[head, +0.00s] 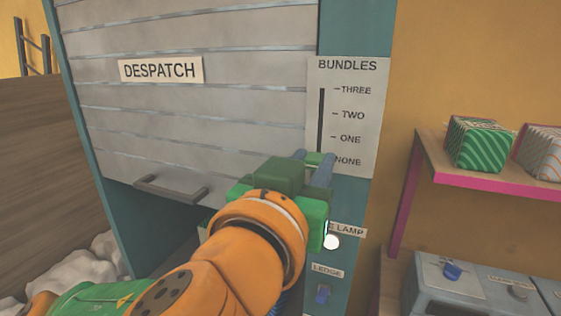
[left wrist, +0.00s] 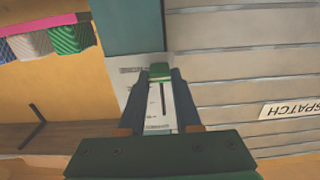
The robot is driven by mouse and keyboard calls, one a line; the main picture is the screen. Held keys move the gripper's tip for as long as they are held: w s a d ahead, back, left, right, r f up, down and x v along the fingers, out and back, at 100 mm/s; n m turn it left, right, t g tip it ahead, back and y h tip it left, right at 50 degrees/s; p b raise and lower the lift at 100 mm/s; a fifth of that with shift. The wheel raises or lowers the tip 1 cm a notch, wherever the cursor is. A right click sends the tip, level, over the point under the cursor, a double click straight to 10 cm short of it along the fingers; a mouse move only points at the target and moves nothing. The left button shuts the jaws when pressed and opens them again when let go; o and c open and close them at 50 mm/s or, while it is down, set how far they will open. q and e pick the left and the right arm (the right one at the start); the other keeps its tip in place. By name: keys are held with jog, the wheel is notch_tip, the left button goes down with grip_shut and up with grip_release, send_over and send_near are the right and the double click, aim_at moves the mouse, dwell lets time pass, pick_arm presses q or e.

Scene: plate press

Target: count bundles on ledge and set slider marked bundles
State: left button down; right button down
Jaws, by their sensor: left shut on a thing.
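The BUNDLES panel (head: 349,78) is a pale plate with a vertical slot marked THREE, TWO, ONE and NONE from top to bottom. Its green slider knob (head: 314,158) is at the low end, about level with NONE. My left gripper (head: 315,160) is shut on this knob. In the left wrist view the green knob (left wrist: 160,72) sits between the two fingertips, with the slot running away from it. The grey DESPATCH shutter (head: 200,100) is to the left and hides most of what is behind it. My right gripper is not in view.
A pink-edged shelf (head: 490,184) at right carries a green striped bundle (head: 478,146) and a paler one (head: 540,150). The shutter has a grey handle (head: 170,190).

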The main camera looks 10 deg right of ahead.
pick_arm(q)
jog(key=shift+r, duration=0.1)
dwell(0.6)
notch_tip(320, 180, up, 6)
jog(key=p, duration=0.3)
jog(key=c, duration=0.6)
grip_release()
jog(key=b, duration=0.4)
send_near(321, 108)
jog(key=shift+s+a, duration=0.3)
jog(key=shift+s, duration=0.1)
